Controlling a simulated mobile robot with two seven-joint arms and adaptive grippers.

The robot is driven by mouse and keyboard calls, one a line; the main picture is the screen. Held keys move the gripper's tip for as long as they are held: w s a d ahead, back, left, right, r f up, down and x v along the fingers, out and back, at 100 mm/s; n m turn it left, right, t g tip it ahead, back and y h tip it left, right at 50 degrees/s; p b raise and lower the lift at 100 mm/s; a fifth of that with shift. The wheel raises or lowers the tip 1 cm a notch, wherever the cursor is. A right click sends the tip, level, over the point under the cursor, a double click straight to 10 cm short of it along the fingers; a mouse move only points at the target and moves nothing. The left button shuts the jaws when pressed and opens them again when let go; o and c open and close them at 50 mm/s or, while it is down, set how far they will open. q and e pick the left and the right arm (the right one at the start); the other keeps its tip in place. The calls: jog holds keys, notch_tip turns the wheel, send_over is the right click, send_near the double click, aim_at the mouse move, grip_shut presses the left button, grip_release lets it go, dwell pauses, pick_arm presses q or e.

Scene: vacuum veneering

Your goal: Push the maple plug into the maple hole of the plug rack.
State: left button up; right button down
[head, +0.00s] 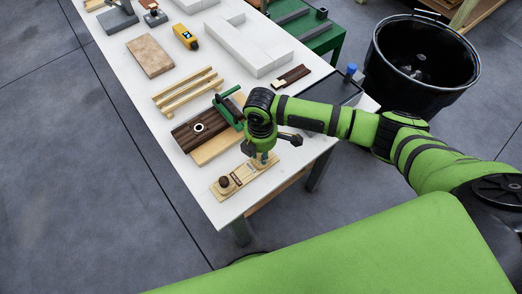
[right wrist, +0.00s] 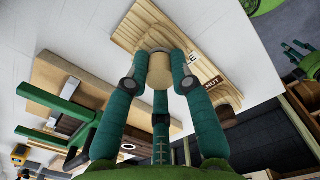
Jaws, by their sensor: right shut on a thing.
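The pale plug rack (head: 237,186) lies at the near end of the white table. A dark round plug (head: 224,183) stands at its left end. In the right wrist view the rack (right wrist: 190,25) shows labels, partly hidden, ending in "LE" and "NUT". My right gripper (head: 263,160) points down over the rack's right part. Its teal fingers (right wrist: 160,80) are shut around the pale maple plug (right wrist: 159,68), upright beside the "LE" label. The maple hole is hidden under plug and fingers. Whether the plug is in it cannot be told. My left gripper (right wrist: 300,55) seems to show, small, at the right edge.
A dark board with a white ring (head: 198,128) and a green clamp (head: 229,108) lie just behind the rack. Slatted wooden strips (head: 188,92) and white blocks (head: 250,48) lie farther back. A black bin (head: 425,88) stands off the table. The table's front edge is close to the rack.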

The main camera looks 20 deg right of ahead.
jog(key=shift+f, duration=0.3)
jog(key=c, duration=1)
grip_release()
notch_tip(320, 180, up, 12)
